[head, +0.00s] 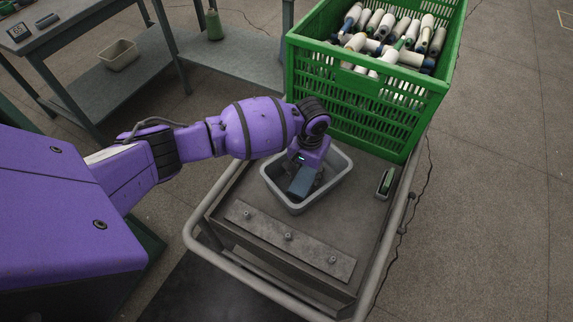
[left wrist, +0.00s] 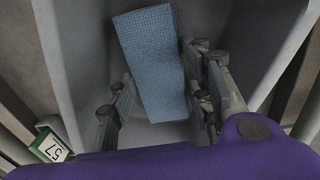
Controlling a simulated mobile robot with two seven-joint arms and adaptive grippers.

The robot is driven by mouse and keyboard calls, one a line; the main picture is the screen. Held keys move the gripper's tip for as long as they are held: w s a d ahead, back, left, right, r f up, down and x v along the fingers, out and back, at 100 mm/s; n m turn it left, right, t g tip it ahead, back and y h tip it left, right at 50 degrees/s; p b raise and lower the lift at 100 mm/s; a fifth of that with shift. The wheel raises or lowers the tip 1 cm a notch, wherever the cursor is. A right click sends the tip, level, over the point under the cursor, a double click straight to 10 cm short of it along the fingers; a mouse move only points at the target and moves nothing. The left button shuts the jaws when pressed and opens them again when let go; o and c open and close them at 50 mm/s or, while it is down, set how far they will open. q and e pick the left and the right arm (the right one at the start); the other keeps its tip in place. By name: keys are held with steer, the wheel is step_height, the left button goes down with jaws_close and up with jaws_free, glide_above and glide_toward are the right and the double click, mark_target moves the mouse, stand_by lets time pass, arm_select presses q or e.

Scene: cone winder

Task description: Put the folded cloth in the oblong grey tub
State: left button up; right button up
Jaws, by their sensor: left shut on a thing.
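The folded cloth (head: 300,185) is blue with a fine woven texture. It also shows in the left wrist view (left wrist: 153,55), long and narrow, between the two fingers. The oblong grey tub (head: 337,175) stands on the cart top; its pale inner walls surround the cloth in the left wrist view (left wrist: 82,70). My left gripper (head: 303,172) points down inside the tub's opening and is shut on the cloth. I cannot tell whether the cloth touches the tub floor. My right gripper is not in view.
A green crate (head: 365,100) full of yarn cones stands just behind the tub. A small green-edged item (head: 386,182) lies right of it. A metal plate with knobs (head: 290,240) is in front, and a cart rail (head: 225,262) runs around. A bench with a beige tub (head: 119,55) is at left.

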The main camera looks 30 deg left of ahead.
mark_target(306, 175)
arm_select(q)
steer(key=shift+w, duration=0.1)
steer(key=o, duration=1.1)
steer(key=shift+r+p, duration=1)
steer(key=shift+r, duration=5.15)
